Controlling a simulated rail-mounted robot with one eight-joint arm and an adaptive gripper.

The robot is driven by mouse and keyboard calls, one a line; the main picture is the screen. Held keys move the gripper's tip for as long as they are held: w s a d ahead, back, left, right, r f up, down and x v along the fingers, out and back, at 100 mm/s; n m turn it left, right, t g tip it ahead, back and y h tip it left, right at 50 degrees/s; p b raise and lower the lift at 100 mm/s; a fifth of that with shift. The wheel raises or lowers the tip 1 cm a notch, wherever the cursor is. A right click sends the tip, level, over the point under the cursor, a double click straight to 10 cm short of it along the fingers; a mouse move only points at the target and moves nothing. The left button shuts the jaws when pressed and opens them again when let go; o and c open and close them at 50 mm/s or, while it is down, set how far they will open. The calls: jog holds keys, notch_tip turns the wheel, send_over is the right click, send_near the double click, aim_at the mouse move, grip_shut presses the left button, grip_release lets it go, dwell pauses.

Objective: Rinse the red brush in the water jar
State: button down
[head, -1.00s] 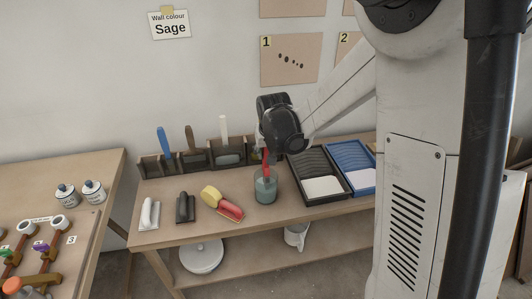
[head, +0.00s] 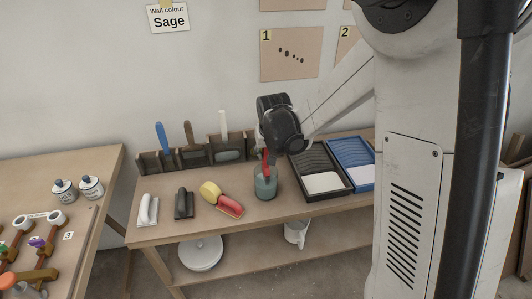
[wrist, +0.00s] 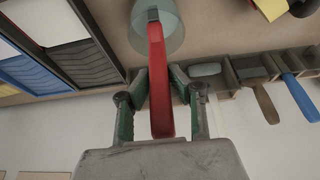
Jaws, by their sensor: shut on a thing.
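The red brush (head: 266,167) is upright, handle up, with its lower end inside the water jar (head: 265,188). The jar is clear and holds grey-green water on the bench. My gripper (head: 268,155) is above the jar, shut on the brush's red handle; my dark wrist hides most of the fingers in the head view. In the wrist view, my gripper's fingers (wrist: 157,74) sit on both sides of the red brush (wrist: 158,100). Its dark end reaches into the jar (wrist: 172,30). The bristles cannot be made out.
A black paint tray (head: 312,197) and a blue tray (head: 363,184) stand right of the jar. A rack (head: 195,158) with several tools stands behind.

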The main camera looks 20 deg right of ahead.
aim_at(266, 171)
jog(key=shift+f+b, duration=1.1)
jog(key=shift+f, duration=0.25)
jog(key=shift+s+f+b, duration=0.1)
jog(key=shift+f+b, duration=0.35)
jog(key=shift+b, duration=0.75)
dwell(4.9)
jog(key=shift+r, duration=0.1)
